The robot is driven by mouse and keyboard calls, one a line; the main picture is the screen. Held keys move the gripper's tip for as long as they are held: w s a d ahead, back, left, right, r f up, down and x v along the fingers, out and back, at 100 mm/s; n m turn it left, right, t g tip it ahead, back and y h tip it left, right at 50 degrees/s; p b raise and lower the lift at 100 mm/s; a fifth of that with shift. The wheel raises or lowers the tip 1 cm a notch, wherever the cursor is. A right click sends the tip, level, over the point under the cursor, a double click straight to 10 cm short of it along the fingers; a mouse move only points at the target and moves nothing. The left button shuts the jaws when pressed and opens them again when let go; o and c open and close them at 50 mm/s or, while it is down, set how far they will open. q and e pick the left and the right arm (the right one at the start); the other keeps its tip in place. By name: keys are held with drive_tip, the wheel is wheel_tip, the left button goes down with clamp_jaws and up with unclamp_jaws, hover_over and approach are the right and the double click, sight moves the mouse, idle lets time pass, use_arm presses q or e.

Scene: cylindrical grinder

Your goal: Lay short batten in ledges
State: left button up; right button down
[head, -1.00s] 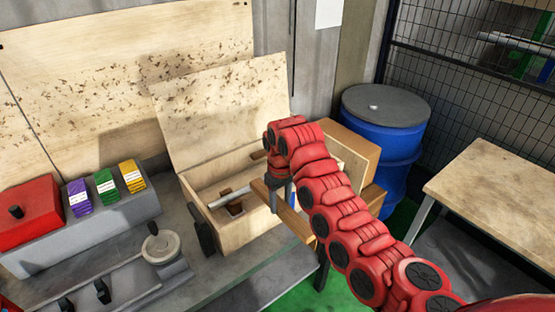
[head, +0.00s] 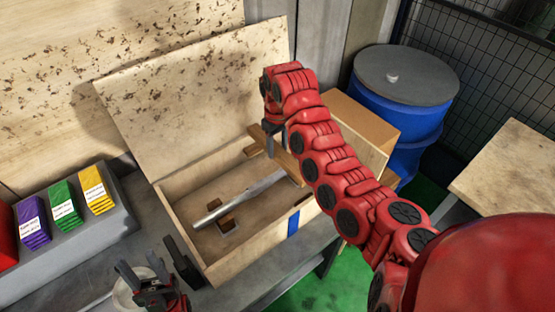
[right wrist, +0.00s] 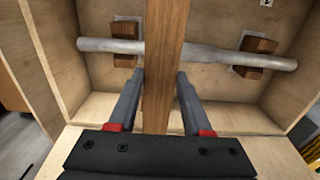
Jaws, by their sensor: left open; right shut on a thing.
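The short batten is a flat brown wooden strip (head: 289,163) gripped by my right gripper (head: 272,140) over the right part of the open wooden box. In the right wrist view, the batten (right wrist: 163,60) stands between the two fingers (right wrist: 157,103) and crosses over a grey metal rod (right wrist: 210,52). The rod (head: 240,198) rests on brown notched blocks (head: 228,222) inside the box (head: 262,245). The ledges cannot be made out clearly; a small brown piece (head: 254,151) shows at the box's back wall. My left gripper (head: 142,270) is open and empty, left of the box.
The raised lid (head: 200,100) stands behind the box. A cardboard box (head: 360,130) and a blue drum (head: 400,110) stand behind my right arm. Purple, green and yellow packs (head: 64,204) sit on a grey block at left. A black part (head: 182,262) stands beside the box.

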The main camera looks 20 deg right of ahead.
sight(278, 150)
wheel_tip(278, 150, down, 3)
drive_tip(key=shift+s+r+p, duration=0.15)
drive_tip(key=shift+p, duration=0.55)
drive_tip(key=shift+f+p, duration=0.35)
drive_tip(key=shift+f, duration=0.4)
wheel_tip(278, 150, down, 3)
drive_tip(key=shift+f+p, duration=0.15)
drive_tip(key=shift+p, duration=0.45)
drive_tip(key=shift+f, duration=0.1)
drive_tip(key=shift+f, duration=0.15)
drive_tip(key=shift+c, duration=1.7)
unclamp_jaws()
